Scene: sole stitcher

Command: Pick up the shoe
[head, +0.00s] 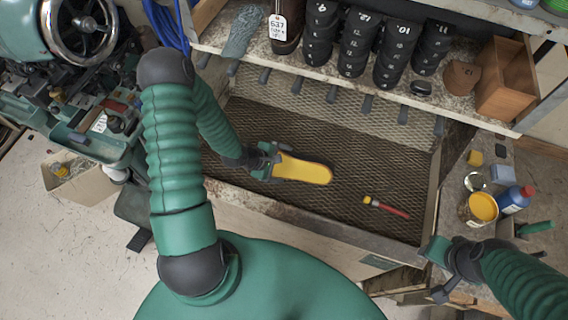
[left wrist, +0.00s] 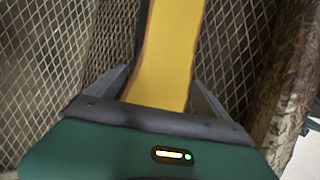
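A long yellow piece with a thin brown and dark edge (head: 305,171), seemingly the shoe seen on its sole side, is over the mesh-floored bin. My left gripper (head: 274,162) is at its left end, with one finger on each side. In the left wrist view the yellow shoe (left wrist: 167,55) runs between the two fingers of my left gripper (left wrist: 160,78). The fingertips are close to its sides, but firm contact is not clear. Whether it rests on the mesh is not clear. My right gripper (head: 437,270) is open and empty, at the lower right.
A brown shoe with a white tag (head: 285,28) and stacks of black numbered forms (head: 356,45) stand on the shelf behind. A red-handled brush (head: 386,207) lies on the mesh. A green machine (head: 60,60) is left.

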